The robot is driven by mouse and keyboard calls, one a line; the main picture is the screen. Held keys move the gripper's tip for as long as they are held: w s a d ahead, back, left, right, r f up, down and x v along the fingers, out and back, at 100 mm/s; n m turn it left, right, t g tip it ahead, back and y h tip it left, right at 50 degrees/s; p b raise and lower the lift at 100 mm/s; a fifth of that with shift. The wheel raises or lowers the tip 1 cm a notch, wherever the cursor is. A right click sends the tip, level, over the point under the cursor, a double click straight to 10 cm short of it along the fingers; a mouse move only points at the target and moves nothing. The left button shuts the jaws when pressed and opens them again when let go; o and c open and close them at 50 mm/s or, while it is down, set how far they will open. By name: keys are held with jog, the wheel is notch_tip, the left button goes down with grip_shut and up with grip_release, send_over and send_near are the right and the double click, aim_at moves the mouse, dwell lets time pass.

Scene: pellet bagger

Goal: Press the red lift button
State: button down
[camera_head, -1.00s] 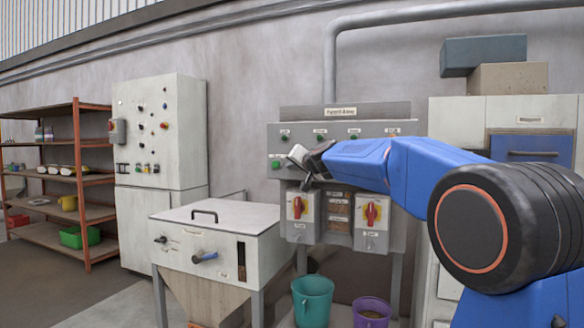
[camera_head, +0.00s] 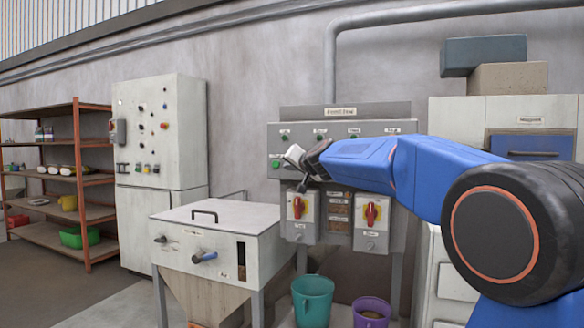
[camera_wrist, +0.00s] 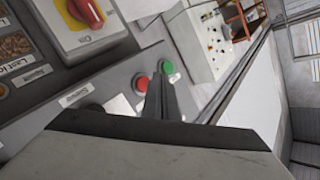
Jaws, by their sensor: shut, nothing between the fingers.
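A red button (camera_wrist: 142,83) shows in the wrist view beside a green button (camera_wrist: 167,67) on the grey control panel (camera_wrist: 125,70). I cannot read a label that names it as the lift button. My gripper (camera_wrist: 158,82) is shut and empty, its tips right beside the red button; I cannot tell whether they touch it. In the head view my gripper (camera_head: 303,186) is in front of the left part of the panel (camera_head: 345,112). The red button is hidden there behind my gripper, while a green button (camera_head: 275,163) shows to its left.
Below the buttons are two red rotary switches on yellow plates, left (camera_head: 298,206) and right (camera_head: 371,214). A white hopper bin (camera_head: 215,243) stands front left. A teal bucket (camera_head: 312,300) and a purple bucket (camera_head: 371,312) stand below the panel.

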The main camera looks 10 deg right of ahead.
jog(key=s+a, duration=0.1)
jog(key=s, duration=0.1)
jog(key=s+a, duration=0.1)
jog(key=s, duration=0.1)
jog(key=shift+a, duration=0.4)
jog(key=s+d+f+n+g+h, duration=0.1)
jog(key=s+d+f+n+g, duration=0.1)
jog(key=s+f, duration=1.1)
jog(key=s+d+f+n+g, duration=0.1)
jog(key=s+d+f+g, duration=0.2)
jog(key=s+f, duration=1)
jog(key=s+d+f+n+g+h, duration=0.1)
jog(key=s+f+g, duration=0.5)
jog(key=s+f, duration=0.8)
jog(key=s+d+n, duration=0.1)
jog(key=s, duration=1.2)
jog(key=shift+s+d+n+h, duration=0.15)
jog(key=shift+d+n+h, duration=0.15)
jog(key=shift+d, duration=0.1)
